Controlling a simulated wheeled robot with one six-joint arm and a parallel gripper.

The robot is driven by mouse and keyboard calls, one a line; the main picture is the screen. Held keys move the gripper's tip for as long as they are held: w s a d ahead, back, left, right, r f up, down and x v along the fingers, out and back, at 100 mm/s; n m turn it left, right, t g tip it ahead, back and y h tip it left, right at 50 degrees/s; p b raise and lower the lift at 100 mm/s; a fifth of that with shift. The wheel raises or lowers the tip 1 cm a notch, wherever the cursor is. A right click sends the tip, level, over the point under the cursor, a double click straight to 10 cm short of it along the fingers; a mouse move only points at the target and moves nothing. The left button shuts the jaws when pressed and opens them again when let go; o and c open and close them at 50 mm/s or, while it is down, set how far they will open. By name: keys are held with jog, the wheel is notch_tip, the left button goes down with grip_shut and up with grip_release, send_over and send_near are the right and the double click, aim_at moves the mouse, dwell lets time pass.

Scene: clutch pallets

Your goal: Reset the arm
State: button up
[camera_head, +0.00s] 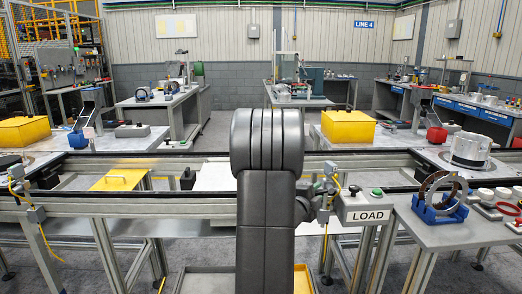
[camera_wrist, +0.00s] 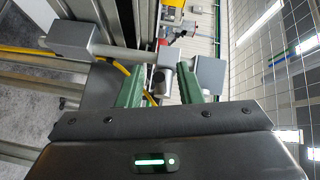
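My arm (camera_head: 266,180) stands upright in the middle of the head view, with its thick dark grey elbow at the top and a link running down. My gripper cannot be made out clearly in that view. In the wrist view my gripper (camera_wrist: 160,84) shows its dark body and two green fingers set apart, with no held object visible between them. Grey blocks and a grey bracket (camera_wrist: 165,56) with a yellow cable show close past the fingers. I cannot tell whether they touch the fingers.
A conveyor rail (camera_head: 130,199) crosses in front of me. A LOAD button box (camera_head: 368,208) and a grey bench with a ring in a blue cradle (camera_head: 440,207) stand right of my arm. Yellow boxes (camera_head: 348,127) (camera_head: 24,131) sit beyond the rail. Aisle floor shows farther back.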

jog(key=shift+w+d+f, duration=0.15)
jog(key=shift+w+d, duration=0.05)
jog(key=shift+w, duration=0.15)
jog(key=shift+s+n, duration=0.1)
jog(key=shift+n, duration=0.3)
jog(key=shift+f+t, duration=0.1)
jog(key=shift+t, duration=0.2)
